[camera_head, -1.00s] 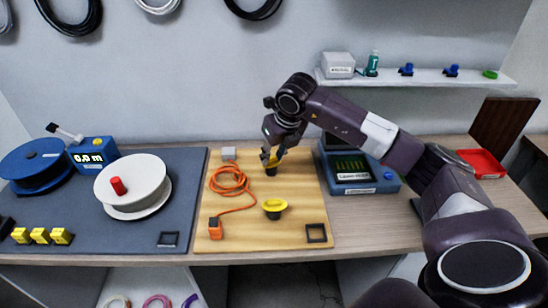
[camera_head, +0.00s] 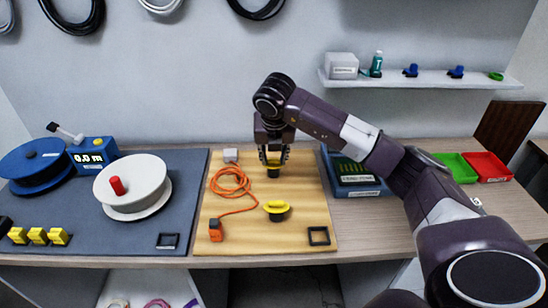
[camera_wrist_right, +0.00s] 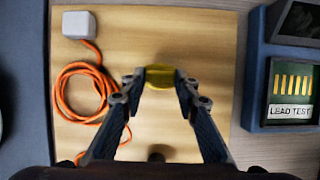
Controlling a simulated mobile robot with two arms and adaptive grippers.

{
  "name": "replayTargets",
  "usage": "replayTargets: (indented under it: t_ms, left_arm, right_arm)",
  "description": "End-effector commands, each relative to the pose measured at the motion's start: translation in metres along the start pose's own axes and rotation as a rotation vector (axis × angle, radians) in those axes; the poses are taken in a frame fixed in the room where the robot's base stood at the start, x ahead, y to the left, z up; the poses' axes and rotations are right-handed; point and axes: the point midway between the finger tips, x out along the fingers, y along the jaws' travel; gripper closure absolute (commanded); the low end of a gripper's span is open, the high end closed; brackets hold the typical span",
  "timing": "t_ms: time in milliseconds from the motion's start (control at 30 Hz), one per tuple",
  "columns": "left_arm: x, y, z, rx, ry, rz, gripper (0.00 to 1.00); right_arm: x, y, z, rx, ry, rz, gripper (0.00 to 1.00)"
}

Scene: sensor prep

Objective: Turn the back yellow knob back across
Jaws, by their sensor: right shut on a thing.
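The back yellow knob (camera_head: 273,158) sits on its black base on the wooden board (camera_head: 229,246), partly hidden by my gripper. In the right wrist view the knob (camera_wrist_right: 160,77) shows between the fingertips. My right gripper (camera_head: 273,160) points straight down over it and is shut on it. The front yellow knob (camera_head: 276,206) stands on its own black base nearer the board's front, clear of the gripper. My left gripper is not in view.
An orange cable (camera_head: 232,181) runs from a white block (camera_head: 230,155) to an orange plug (camera_head: 215,230), left of the knobs. A lead tester (camera_head: 356,174) stands right of the board. Green (camera_head: 455,167) and red (camera_head: 488,166) trays lie farther right. A white reel (camera_head: 131,188) stands left.

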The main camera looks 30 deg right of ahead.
Motion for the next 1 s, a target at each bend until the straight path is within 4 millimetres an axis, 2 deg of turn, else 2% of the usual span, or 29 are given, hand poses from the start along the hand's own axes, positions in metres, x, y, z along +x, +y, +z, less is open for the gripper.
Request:
replayTargets:
  t_ms: [267,300,467,767,867,1000]
  left_arm:
    - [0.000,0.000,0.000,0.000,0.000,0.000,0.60]
    - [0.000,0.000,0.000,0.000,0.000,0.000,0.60]
    - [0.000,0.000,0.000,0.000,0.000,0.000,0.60]
    - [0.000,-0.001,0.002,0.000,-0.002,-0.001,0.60]
    - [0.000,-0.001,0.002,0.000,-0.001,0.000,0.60]
    - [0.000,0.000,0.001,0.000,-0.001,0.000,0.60]
  right_arm:
    - [-0.001,0.000,0.002,0.005,-0.004,0.001,0.96]
    - [-0.001,0.000,0.002,0.005,-0.004,0.001,0.70]
    - [-0.001,0.000,0.001,0.004,-0.003,0.001,0.54]
    - [-0.002,0.000,0.001,0.002,-0.002,0.001,0.54]
    - [-0.011,0.000,0.002,0.002,-0.003,0.001,0.54]
    - [-0.037,0.001,0.002,0.003,-0.006,0.003,0.54]
